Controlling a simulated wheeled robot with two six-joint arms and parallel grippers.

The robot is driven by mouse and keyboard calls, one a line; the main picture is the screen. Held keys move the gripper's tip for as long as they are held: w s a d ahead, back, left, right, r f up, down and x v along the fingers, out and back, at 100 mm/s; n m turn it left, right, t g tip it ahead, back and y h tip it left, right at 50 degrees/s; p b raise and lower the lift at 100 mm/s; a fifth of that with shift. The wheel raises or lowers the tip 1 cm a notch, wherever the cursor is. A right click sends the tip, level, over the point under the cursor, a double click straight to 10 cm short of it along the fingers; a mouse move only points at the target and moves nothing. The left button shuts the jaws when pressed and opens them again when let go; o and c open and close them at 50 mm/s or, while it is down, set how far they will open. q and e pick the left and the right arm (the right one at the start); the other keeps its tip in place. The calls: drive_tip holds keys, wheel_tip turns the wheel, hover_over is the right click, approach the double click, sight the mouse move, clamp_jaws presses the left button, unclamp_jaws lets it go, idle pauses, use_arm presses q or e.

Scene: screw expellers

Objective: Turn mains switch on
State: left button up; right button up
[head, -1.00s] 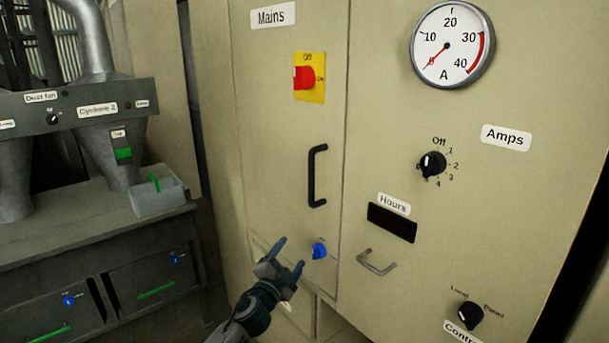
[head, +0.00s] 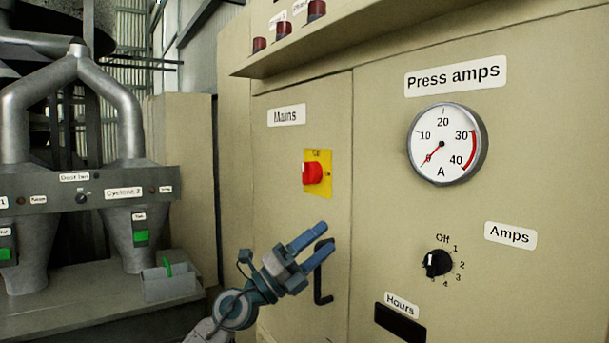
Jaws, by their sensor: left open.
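The mains switch (head: 314,173) is a red knob on a yellow plate, on the beige cabinet door under the "Mains" label (head: 286,115). The plate has "Off" printed at its top, and the knob's block points sideways to the left. My left gripper (head: 318,238) is below the switch, in front of the black door handle (head: 323,275), partly covering it. Its two blue fingers are apart and empty, pointing up and to the right. It is not touching the switch. My right gripper is not in view.
A shelf edge with red lamps (head: 317,10) juts out above the door. To the right are the press amps gauge (head: 445,144), the black Amps selector (head: 438,263) and the Hours display (head: 400,322). The cyclone panel (head: 95,195) stands at the left.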

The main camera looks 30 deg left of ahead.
use_arm(q)
wheel_tip(320, 180, up, 6)
drive_tip(key=a+m+g, duration=0.2)
drive_tip(key=m+g, duration=0.1)
drive_tip(key=m, duration=0.3)
drive_tip(key=y, duration=0.9)
approach(304, 172)
drive_tip(key=shift+n, duration=0.4)
drive_tip(key=p+x, duration=0.4)
drive_tip(key=x, duration=0.4)
drive_tip(key=shift+w+r+p, duration=0.1)
drive_tip(key=shift+w+p, duration=0.2)
drive_tip(key=shift+p, duration=0.1)
drive_tip(key=shift+w+d, duration=0.2)
drive_tip(key=shift+w, duration=0.55)
drive_tip(key=c, duration=1.4)
